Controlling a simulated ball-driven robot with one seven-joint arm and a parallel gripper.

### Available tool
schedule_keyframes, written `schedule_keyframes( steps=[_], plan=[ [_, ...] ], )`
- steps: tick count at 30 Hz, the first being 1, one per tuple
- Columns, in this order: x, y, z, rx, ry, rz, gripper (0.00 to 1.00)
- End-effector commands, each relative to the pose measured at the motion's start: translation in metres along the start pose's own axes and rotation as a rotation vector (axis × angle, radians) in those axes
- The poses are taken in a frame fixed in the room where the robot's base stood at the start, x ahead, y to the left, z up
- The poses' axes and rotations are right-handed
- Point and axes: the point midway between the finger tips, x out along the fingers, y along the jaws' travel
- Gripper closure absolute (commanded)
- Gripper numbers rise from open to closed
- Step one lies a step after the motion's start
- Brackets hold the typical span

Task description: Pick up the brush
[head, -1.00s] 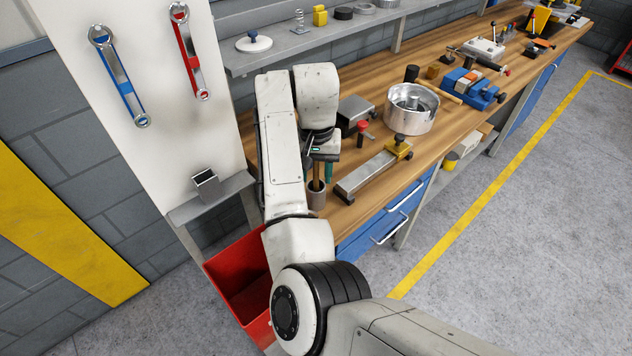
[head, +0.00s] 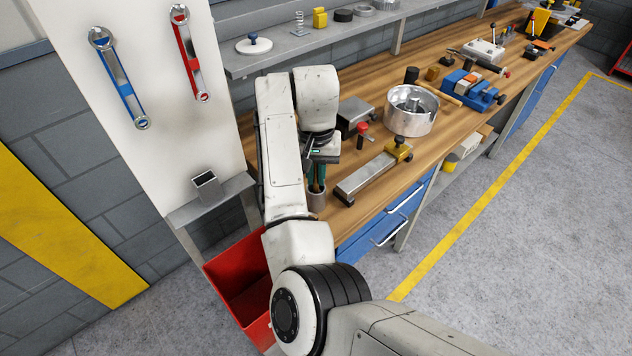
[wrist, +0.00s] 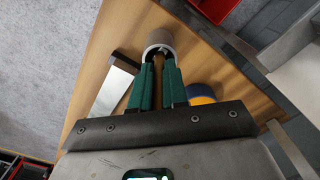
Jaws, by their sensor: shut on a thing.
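The brush (wrist: 158,64) shows in the wrist view as a thin brown handle standing in a grey cup (wrist: 160,40). The cup's rim is round and the brush's far end is hidden in it. My gripper (wrist: 158,74) has two green fingers, shut on the handle from both sides just above the cup. In the head view, my gripper (head: 317,180) points down over the cup (head: 317,202) near the left end of the wooden bench. The fingers hide most of the handle there.
A metal bar fixture (head: 368,176) lies right of the cup, with a red-topped part (head: 361,130) and a grey block (head: 354,114) behind. A silver drum (head: 410,118) stands farther right. A red bin (head: 232,268) sits below the bench's left end.

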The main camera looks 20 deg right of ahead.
Motion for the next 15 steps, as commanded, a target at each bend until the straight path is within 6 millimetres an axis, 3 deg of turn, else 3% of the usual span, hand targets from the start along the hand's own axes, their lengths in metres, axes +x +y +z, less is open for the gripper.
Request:
schedule_keyframes(
  steps=[7, 15],
  plan=[
    [-0.017, 0.0, -0.001, 0.0, 0.002, -0.002, 1.0],
    [-0.075, -0.002, 0.0, 0.0, 0.001, -0.004, 1.0]
  ],
)
